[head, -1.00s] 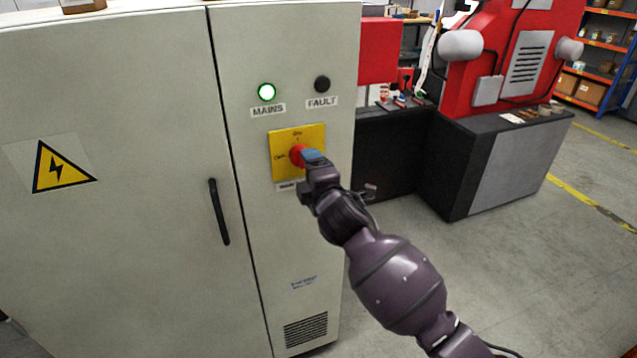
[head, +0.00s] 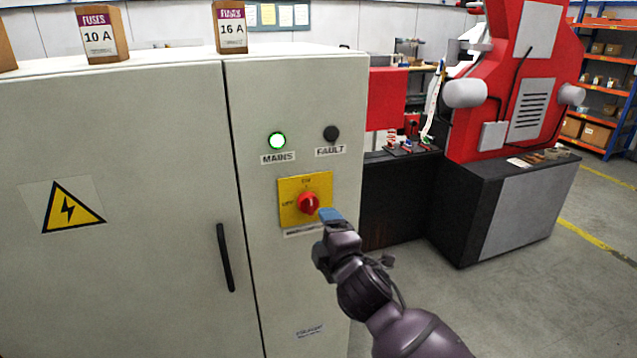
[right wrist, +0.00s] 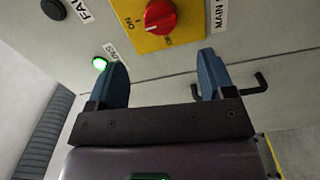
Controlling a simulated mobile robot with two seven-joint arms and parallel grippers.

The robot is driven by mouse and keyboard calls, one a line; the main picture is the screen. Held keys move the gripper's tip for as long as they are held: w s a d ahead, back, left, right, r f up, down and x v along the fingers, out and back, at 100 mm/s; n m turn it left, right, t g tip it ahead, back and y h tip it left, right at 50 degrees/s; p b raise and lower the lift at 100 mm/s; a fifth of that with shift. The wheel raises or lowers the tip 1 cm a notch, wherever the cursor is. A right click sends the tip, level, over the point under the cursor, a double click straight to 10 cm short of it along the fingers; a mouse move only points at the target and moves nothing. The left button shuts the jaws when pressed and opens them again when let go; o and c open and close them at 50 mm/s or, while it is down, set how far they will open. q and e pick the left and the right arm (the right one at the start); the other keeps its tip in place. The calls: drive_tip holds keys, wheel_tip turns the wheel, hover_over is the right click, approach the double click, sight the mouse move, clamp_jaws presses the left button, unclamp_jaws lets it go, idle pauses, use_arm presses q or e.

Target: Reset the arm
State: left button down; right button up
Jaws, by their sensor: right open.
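My right gripper (head: 330,216) is just in front of the cabinet, at the lower right of the red rotary main switch (head: 308,203) on its yellow plate (head: 290,190). In the right wrist view its two blue fingers (right wrist: 165,82) are spread with nothing between them. The red knob (right wrist: 160,16) shows beyond the fingertips there, apart from them. The green MAINS lamp (head: 277,141) is lit and the FAULT lamp (head: 331,133) is dark. My left gripper is in neither current view.
The grey cabinet (head: 140,140) has a black door handle (head: 225,257). Fuse boxes marked 10 A (head: 98,36) and 16 A (head: 231,28) stand on top. A red machine (head: 510,90) on a black and grey base (head: 525,205) stands to the right, with open floor beside it.

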drive_tip(key=s+d+f+m+g+h, duration=0.1)
drive_tip(key=s+d+f+m, duration=0.4)
drive_tip(key=d+f+m, duration=0.25)
drive_tip(key=s+d+f+m+h, duration=0.1)
drive_tip(key=s+d+f+m, duration=0.45)
drive_tip(key=d+m, duration=0.2)
drive_tip(key=s+d+f+m+g+h, duration=0.2)
drive_tip(key=s+d+f, duration=0.2)
drive_tip(key=s+f, duration=0.3)
drive_tip(key=s+d+f+m+g+h, duration=0.2)
drive_tip(key=s+d+f, duration=0.3)
drive_tip(key=s+f, duration=0.3)
drive_tip(key=s, duration=0.4)
drive_tip(key=shift+s+d+f, duration=0.2)
drive_tip(key=shift+d+f, duration=0.05)
